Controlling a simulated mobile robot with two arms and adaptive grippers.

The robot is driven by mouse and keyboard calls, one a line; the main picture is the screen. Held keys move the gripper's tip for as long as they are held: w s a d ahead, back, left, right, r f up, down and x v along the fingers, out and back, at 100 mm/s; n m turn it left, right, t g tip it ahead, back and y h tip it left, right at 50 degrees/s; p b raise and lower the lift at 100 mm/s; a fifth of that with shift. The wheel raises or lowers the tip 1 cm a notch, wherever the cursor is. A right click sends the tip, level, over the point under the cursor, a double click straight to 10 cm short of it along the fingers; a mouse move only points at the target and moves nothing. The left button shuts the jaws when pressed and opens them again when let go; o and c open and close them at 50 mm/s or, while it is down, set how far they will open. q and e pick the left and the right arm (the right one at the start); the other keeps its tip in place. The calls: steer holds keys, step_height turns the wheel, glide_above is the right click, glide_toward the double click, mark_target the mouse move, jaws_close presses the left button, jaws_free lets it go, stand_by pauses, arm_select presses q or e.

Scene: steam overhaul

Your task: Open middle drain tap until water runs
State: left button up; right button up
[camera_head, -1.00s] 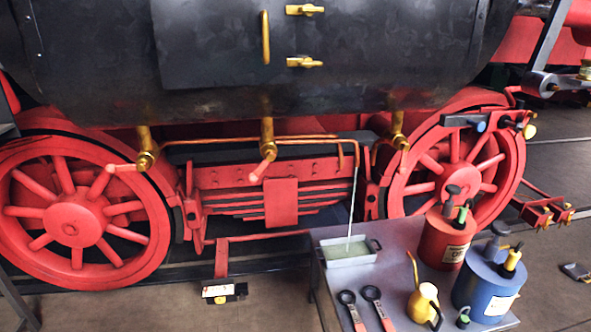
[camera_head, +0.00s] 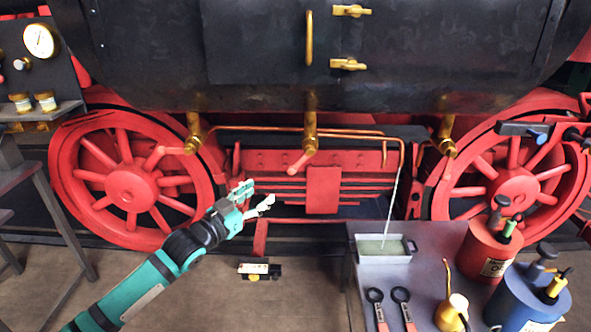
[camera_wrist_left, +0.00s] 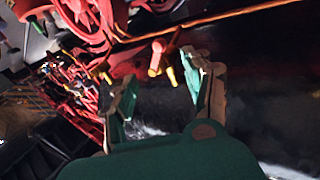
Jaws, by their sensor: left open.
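The middle drain tap (camera_head: 310,132) is a brass tap under the boiler. Its short red handle (camera_head: 299,162) slants down to the left. My left gripper (camera_head: 257,196) is open and empty, below and left of that handle and apart from it. In the left wrist view, my open left gripper (camera_wrist_left: 163,92) has its fingers spread, with a red tap handle (camera_wrist_left: 155,58) beyond them. No water shows under the middle tap. A thin pale stream (camera_head: 392,205) falls from a copper pipe end into a tray (camera_head: 385,259). My right gripper is out of view.
Similar taps hang at left (camera_head: 193,135) and right (camera_head: 447,136). Red wheels (camera_head: 127,187) flank the frame. A grey table (camera_head: 360,290) at lower right bears the tray, two wrenches (camera_head: 376,308), a brass oil can (camera_head: 452,312) and red and blue cans.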

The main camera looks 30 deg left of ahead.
mark_target(289, 173)
arm_select(q)
steer(key=w, duration=0.5)
steer(key=w+p, duration=0.1)
steer(key=w, duration=0.9)
steer(key=shift+d, duration=0.3)
jaws_close()
